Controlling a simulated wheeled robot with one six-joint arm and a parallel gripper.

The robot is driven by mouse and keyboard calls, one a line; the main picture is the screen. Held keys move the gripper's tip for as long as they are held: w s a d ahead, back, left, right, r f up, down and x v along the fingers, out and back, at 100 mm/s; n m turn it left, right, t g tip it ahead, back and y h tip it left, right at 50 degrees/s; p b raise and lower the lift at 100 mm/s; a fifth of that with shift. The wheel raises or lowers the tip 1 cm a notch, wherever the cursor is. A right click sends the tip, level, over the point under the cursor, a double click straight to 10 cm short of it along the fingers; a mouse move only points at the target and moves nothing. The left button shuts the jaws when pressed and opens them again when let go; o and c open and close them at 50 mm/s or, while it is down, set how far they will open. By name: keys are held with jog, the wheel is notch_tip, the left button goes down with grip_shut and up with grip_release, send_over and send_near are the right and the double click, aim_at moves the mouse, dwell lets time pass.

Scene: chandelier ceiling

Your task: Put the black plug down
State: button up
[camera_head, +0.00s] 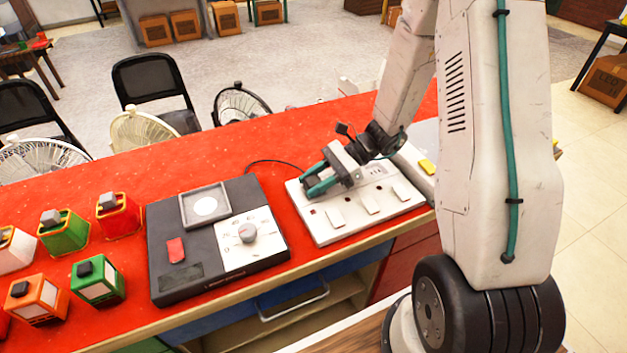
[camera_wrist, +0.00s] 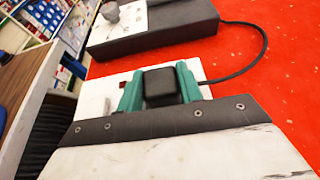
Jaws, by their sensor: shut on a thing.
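The black plug (camera_wrist: 162,87) sits between the green fingers of my gripper (camera_wrist: 160,88) in the wrist view, and the fingers are shut on it. In the head view my gripper (camera_head: 318,182) is over the back left part of a white socket board (camera_head: 327,233). The plug is mostly hidden there by the fingers. A black cord (camera_wrist: 245,62) runs from near the plug to the dark control box in the wrist view. I cannot tell whether the plug touches a socket.
A dark control box (camera_head: 168,255) with a dial stands left of the board on the red counter (camera_head: 130,178). Several coloured blocks, including a green one (camera_head: 97,283), stand farther left. Fans and chairs (camera_head: 150,78) are behind the counter. Red surface behind the box is clear.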

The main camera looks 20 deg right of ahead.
jog(key=o, duration=1)
jog(key=shift+f, duration=0.1)
